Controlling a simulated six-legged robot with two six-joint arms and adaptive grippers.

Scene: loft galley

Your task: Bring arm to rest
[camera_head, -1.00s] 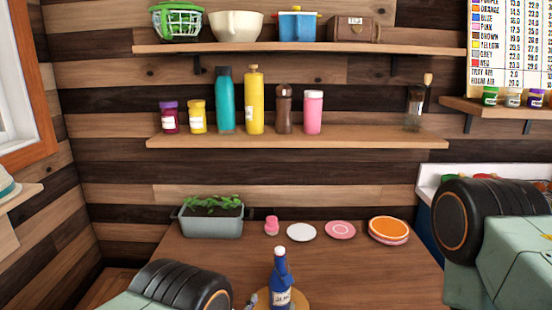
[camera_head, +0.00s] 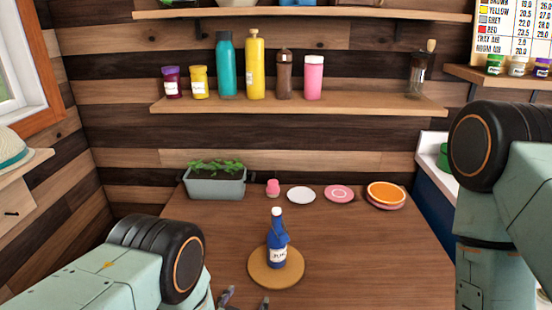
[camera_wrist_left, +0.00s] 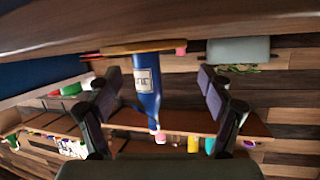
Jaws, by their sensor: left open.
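My left gripper (camera_head: 246,299) shows only its fingertips at the bottom edge of the head view, apart and in front of the round board. In the left wrist view, which is upside down, the open fingers (camera_wrist_left: 162,92) frame a blue bottle (camera_wrist_left: 147,88) beyond them. Nothing is held. The same blue bottle (camera_head: 277,252) stands upright with a white cap and label on a round wooden board (camera_head: 262,280) on the table. My right arm is at the right of the head view, but its gripper is out of sight.
The wooden table (camera_head: 215,240) is mostly bare around the board. At its back are a planter (camera_head: 215,185), a pink jar (camera_head: 273,188), a white plate (camera_head: 301,195), a pink plate (camera_head: 339,194) and stacked plates (camera_head: 386,193). A shelf (camera_head: 300,105) holds several bottles above.

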